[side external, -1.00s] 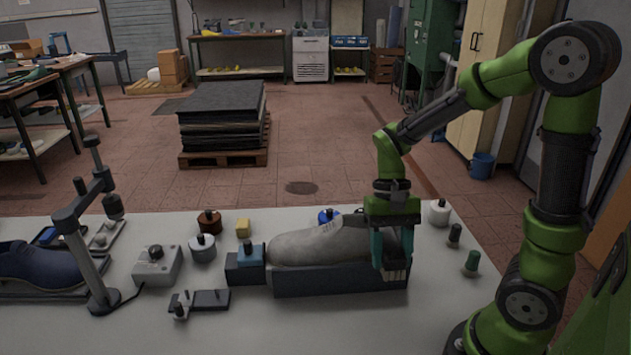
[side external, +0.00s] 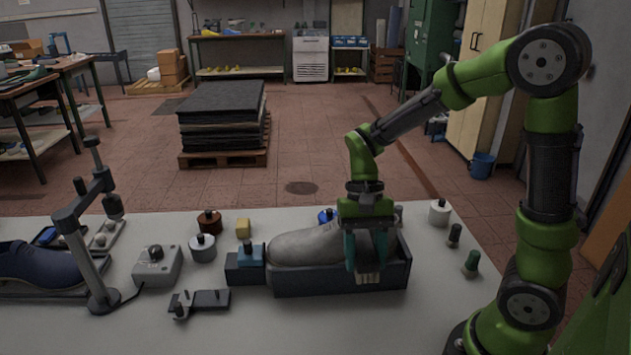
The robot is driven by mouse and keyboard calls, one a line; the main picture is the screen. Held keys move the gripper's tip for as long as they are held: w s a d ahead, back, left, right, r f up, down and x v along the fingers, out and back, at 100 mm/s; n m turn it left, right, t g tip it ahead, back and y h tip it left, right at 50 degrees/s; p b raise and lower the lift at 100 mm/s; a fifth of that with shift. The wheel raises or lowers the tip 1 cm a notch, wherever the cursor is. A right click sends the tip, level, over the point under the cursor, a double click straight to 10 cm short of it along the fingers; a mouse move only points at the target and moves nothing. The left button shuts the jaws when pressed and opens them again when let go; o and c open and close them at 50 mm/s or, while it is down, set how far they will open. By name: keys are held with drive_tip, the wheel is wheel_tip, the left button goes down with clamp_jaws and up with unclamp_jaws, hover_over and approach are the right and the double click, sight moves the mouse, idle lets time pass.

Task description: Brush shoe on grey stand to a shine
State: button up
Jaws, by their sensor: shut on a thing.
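A light grey shoe (side external: 305,245) lies on a dark grey stand (side external: 310,283) on the white table, its toe to the left. My gripper (side external: 366,266) is at the near side of the shoe's rear half, pointing down, and hides part of it. Its two teal fingers are shut on a brush, whose pale bristles (side external: 368,279) show below the fingertips. The bristles overlap the stand's near wall in this view; I cannot tell whether they touch the shoe.
Several lidded jars, including a white jar (side external: 439,212), stand around the shoe. A blue shoe (side external: 38,265) and a post (side external: 95,265) stand further left.

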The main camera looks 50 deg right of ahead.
drive_tip(key=shift+w+a, duration=0.5)
drive_tip(key=s+d, duration=0.5)
drive_tip(key=shift+s+d, duration=0.3)
drive_tip(key=shift+d, duration=0.05)
idle(0.6)
drive_tip(key=shift+r, duration=0.1)
wheel_tip(320, 180, up, 6)
drive_tip(key=s+a, duration=0.1)
drive_tip(key=shift+s+a, duration=0.2)
drive_tip(key=shift+a, duration=0.05)
drive_tip(key=shift+w, duration=0.15)
idle(0.5)
